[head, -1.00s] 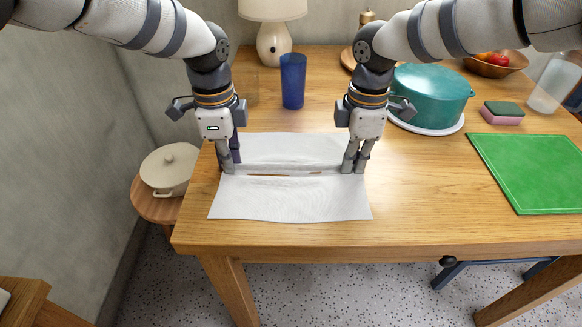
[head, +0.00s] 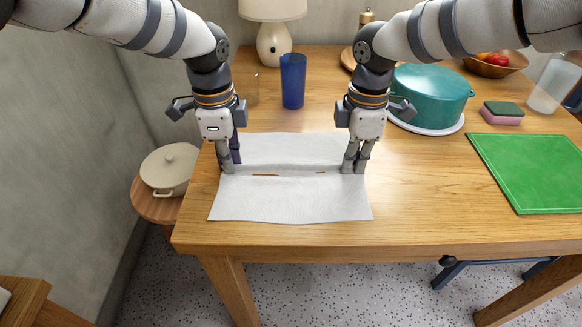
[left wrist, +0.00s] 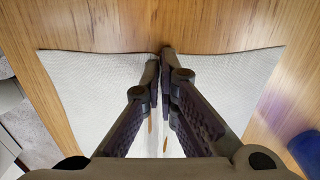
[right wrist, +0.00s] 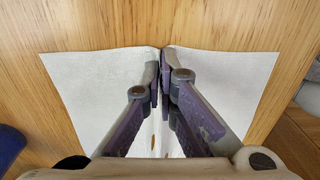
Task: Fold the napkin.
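The white napkin (head: 290,203) lies on the wooden table near its front left. A low raised fold crosses it from side to side, with slivers of bare wood showing along it. My left gripper (head: 230,166) is at the left end of this fold, fingers down. In the left wrist view its fingertips (left wrist: 163,55) are together at the napkin's edge, pinching the cloth. My right gripper (head: 354,168) is at the right end of the fold. In the right wrist view its fingertips (right wrist: 161,55) are also closed on the cloth. The cloth between the fingers is partly hidden.
A blue cup (head: 293,82) and a clear glass (head: 249,90) stand behind the napkin. A teal pot (head: 432,92) stands behind and right of my right gripper. A green board (head: 530,172) lies at the right. The table between board and napkin is clear.

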